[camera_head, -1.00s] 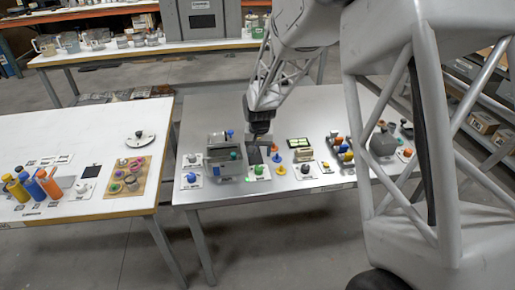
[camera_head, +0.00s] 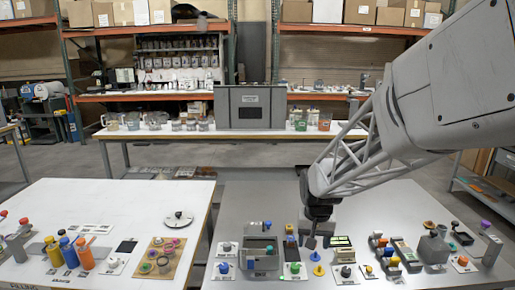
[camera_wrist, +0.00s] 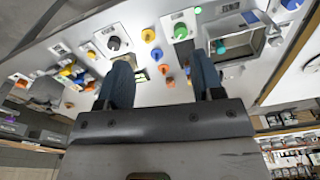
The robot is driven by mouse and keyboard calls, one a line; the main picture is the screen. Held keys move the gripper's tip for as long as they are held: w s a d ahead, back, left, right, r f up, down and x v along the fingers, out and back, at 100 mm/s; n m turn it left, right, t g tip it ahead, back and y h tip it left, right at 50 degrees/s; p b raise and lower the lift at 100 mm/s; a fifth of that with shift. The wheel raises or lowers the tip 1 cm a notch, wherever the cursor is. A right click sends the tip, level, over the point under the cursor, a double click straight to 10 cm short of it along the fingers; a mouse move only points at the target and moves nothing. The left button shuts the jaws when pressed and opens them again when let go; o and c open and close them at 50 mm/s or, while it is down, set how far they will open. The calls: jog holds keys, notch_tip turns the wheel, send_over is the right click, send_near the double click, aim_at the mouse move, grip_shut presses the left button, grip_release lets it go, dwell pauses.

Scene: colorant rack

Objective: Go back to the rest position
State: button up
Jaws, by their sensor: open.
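My gripper (camera_head: 311,238) hangs over the right grey table (camera_head: 235,215) in the head view, at the end of my arm coming in from the right. Its tips are small and dark there, near a grey box with a green knob (camera_head: 262,258) and a yellow piece (camera_head: 318,270). In the wrist view my gripper (camera_wrist: 160,75) shows two dark blue fingers set wide apart. Nothing is held between them; table surface and small coloured pieces show beyond. I cannot tell the exact height of the fingertips above the table.
The left white table (camera_head: 115,205) carries orange and blue bottles (camera_head: 78,253) and a wooden board (camera_head: 162,258). Several coloured knobs stand on the right table's front part. A back table holds a large grey cabinet (camera_head: 250,108). The right table's rear left area is clear.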

jog(key=s+d+r, duration=0.1)
jog(key=s+r, duration=0.2)
jog(key=s, duration=0.6)
jog(key=s+d+r+n+t, duration=0.1)
jog(key=s+r, duration=0.2)
jog(key=s, duration=0.6)
jog(key=s+r, duration=0.3)
jog(key=s, duration=0.7)
jog(key=shift+d+r+t, duration=0.35)
jog(key=shift+d+t, duration=0.05)
jog(key=shift+w, duration=0.1)
